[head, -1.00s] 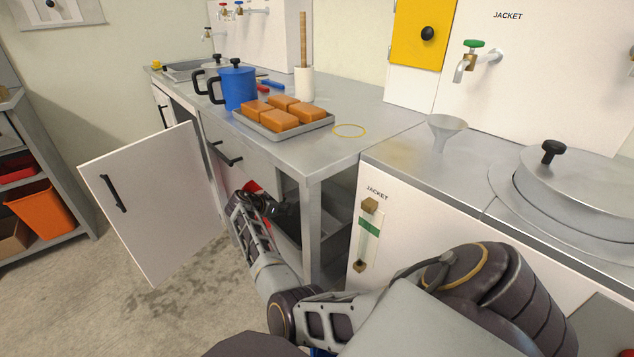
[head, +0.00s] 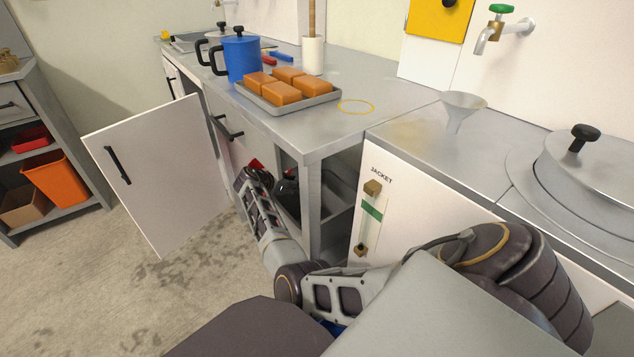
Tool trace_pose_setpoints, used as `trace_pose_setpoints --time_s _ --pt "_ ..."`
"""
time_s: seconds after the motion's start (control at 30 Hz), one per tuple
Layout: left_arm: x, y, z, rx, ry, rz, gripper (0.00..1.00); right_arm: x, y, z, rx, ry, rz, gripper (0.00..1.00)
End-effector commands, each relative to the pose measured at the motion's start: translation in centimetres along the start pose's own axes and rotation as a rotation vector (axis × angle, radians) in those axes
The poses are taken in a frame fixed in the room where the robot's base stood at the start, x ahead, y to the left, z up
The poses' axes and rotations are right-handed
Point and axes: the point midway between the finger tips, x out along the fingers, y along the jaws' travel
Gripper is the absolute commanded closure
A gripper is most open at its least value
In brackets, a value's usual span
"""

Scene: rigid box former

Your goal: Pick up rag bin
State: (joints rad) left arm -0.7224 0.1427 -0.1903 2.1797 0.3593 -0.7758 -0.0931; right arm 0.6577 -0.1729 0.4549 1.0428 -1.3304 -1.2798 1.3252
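No thing is plainly marked as the rag bin. A red thing (head: 255,164) shows only in part under the counter, behind my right wrist; it may be the rag bin, but its shape is hidden. My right arm reaches into the open space under the counter. My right gripper (head: 287,189) looks to be the dark shape in the shadow there, partly covered by the forearm and counter leg. I cannot see its fingertips, or whether it touches or holds the red thing. An orange bin (head: 57,178) stands on the left shelf, far from the gripper. My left gripper is out of view.
An open cabinet door (head: 165,180) stands left of my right arm. The counter leg (head: 314,210) is close on its right. A blue pot (head: 241,60) and a tray (head: 308,105) of orange blocks are on the counter above. The floor at left is clear.

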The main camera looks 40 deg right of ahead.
Motion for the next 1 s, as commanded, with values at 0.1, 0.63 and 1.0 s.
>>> trace_pose_setpoints --time_s 0.1,0.63,1.0 --pt "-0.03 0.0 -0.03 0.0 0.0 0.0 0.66 0.02 0.02 -0.01 0.0 0.0 0.0 0.68" --pt "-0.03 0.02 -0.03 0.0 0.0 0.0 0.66 0.02 0.0 -0.02 0.001 0.0 0.0 1.0" --pt "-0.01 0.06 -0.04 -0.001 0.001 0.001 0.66 -0.06 -0.09 -0.14 0.004 0.002 -0.003 1.0"
